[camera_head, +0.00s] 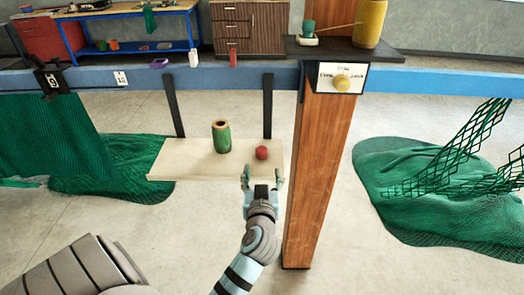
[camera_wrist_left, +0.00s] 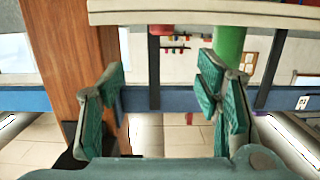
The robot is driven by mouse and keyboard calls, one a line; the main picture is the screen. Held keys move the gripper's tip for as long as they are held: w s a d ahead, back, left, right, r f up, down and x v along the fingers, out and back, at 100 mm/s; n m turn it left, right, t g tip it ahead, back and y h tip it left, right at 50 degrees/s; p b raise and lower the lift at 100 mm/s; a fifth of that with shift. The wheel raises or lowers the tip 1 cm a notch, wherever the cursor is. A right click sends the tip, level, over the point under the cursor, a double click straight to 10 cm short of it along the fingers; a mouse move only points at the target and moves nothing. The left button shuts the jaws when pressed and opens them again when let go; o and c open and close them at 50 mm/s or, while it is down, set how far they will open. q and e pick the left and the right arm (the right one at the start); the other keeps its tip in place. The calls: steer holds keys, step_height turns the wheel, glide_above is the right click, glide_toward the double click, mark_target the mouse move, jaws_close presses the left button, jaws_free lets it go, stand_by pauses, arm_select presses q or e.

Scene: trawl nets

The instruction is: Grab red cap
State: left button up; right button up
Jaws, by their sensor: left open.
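The red cap (camera_head: 261,153), small and rounded, sits on a pale wooden shelf (camera_head: 178,160) near its right end. In the left wrist view, which looks upside down, the red cap (camera_wrist_left: 161,30) shows at the shelf's edge, between the finger directions but beyond the fingertips. My left gripper (camera_head: 263,178) is at the shelf's front edge, just in front of the cap. Its green-padded fingers (camera_wrist_left: 165,85) are spread apart with nothing between them. My right gripper is not in view.
A green cylinder (camera_head: 221,137) with a tan top stands on the shelf left of the cap. A wooden post (camera_head: 320,170) rises close to the right of the shelf. A blue beam (camera_head: 200,77) runs behind, above the shelf. Green nets (camera_head: 425,200) lie on the floor.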

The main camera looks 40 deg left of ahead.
mark_target(262, 151)
arm_select(q)
steer(key=x, duration=1.2)
steer(key=shift+w+a+f, duration=0.1)
steer(key=shift+a+f, duration=0.3)
steer(key=shift+d, duration=0.1)
steer(key=c, duration=1.1)
